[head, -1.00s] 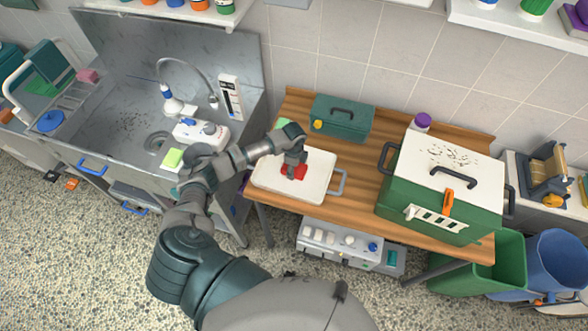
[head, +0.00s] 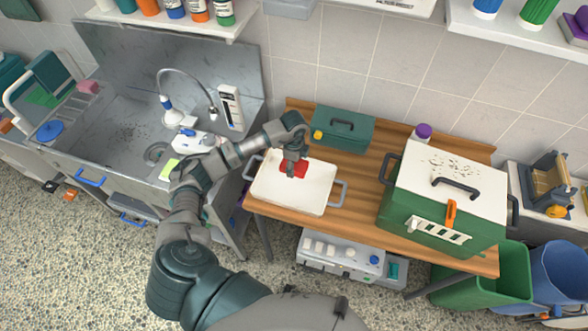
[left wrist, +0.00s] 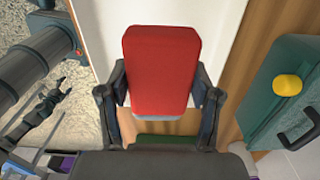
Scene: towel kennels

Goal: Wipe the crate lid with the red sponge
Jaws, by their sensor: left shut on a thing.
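The red sponge (head: 296,168) is between the fingers of my left gripper (head: 292,168), which is shut on it. They are over the back part of a white tray (head: 290,195); the head view does not clearly show whether the sponge touches the tray. In the left wrist view the red sponge (left wrist: 161,70) fills the space between the two dark fingers of the left gripper (left wrist: 161,100). The crate lid (head: 452,178) is white with a dark handle and dark specks near its back, on the green crate (head: 430,222) at the table's right. My right gripper is not in view.
A green toolbox (head: 342,128) with a yellow knob stands behind the tray. A purple-capped bottle (head: 421,133) stands behind the crate. Bare wooden table (head: 360,185) lies between tray and crate. The sink (head: 130,120) is at left, and a green bin (head: 490,275) at lower right.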

